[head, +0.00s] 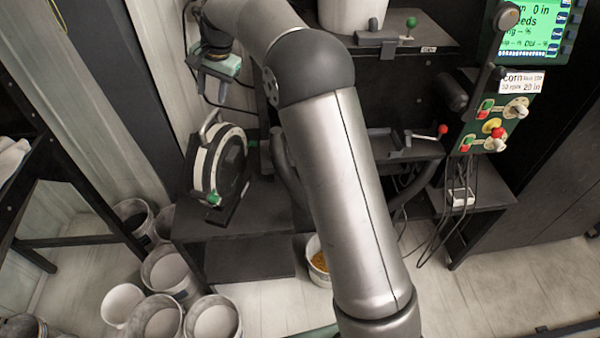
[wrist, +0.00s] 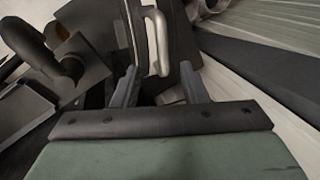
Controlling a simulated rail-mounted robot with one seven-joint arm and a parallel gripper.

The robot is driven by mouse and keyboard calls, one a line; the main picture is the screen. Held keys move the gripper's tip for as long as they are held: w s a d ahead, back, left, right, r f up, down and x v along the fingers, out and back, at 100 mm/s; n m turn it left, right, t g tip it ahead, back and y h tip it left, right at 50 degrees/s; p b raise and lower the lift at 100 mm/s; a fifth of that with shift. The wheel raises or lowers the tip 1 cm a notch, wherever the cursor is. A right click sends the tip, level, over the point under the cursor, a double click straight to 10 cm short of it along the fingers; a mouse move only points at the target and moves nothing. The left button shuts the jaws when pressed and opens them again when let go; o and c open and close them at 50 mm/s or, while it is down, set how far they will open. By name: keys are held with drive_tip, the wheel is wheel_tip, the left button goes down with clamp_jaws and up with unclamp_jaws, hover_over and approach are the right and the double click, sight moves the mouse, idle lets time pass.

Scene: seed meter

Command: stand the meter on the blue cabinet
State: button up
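The meter (head: 220,165) is a round black and white housing with a metal handle on top and a green knob low on its front. It stands upright on a dark low bench (head: 235,222). My gripper (head: 209,97) hangs just above the handle in the head view. In the wrist view my gripper (wrist: 159,78) has its two fingers apart. The meter's pale handle (wrist: 158,40) shows between them in the picture; whether it lies within finger depth I cannot tell. No blue cabinet is recognisable in either view.
Several buckets (head: 172,270) crowd the floor at lower left. A dark rack (head: 45,200) stands left. A bucket with yellow grain (head: 318,262) is partly behind my arm.

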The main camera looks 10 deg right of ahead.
drive_tip(key=s+d+n+h, duration=0.1)
drive_tip(key=s+d, duration=0.4)
drive_tip(key=s, duration=0.6)
drive_tip(key=s+d+f+n+h, duration=0.1)
drive_tip(key=s+d+n, duration=0.1)
drive_tip(key=s+d, duration=0.4)
drive_tip(key=s+d+f+n, duration=0.1)
drive_tip(key=s+d, duration=0.4)
drive_tip(key=s, duration=1)
drive_tip(key=shift+s+d+n+g+h, duration=0.25)
drive_tip(key=shift+s+n+g+h, duration=0.05)
drive_tip(key=shift+n+h, duration=0.1)
drive_tip(key=shift+o, duration=0.6)
drive_tip(key=s+d+f+n, duration=0.1)
drive_tip(key=s+f, duration=0.3)
drive_tip(key=s, duration=0.4)
drive_tip(key=shift+s+d+f, duration=0.15)
drive_tip(key=shift+s+d, duration=0.15)
drive_tip(key=shift+d, duration=0.2)
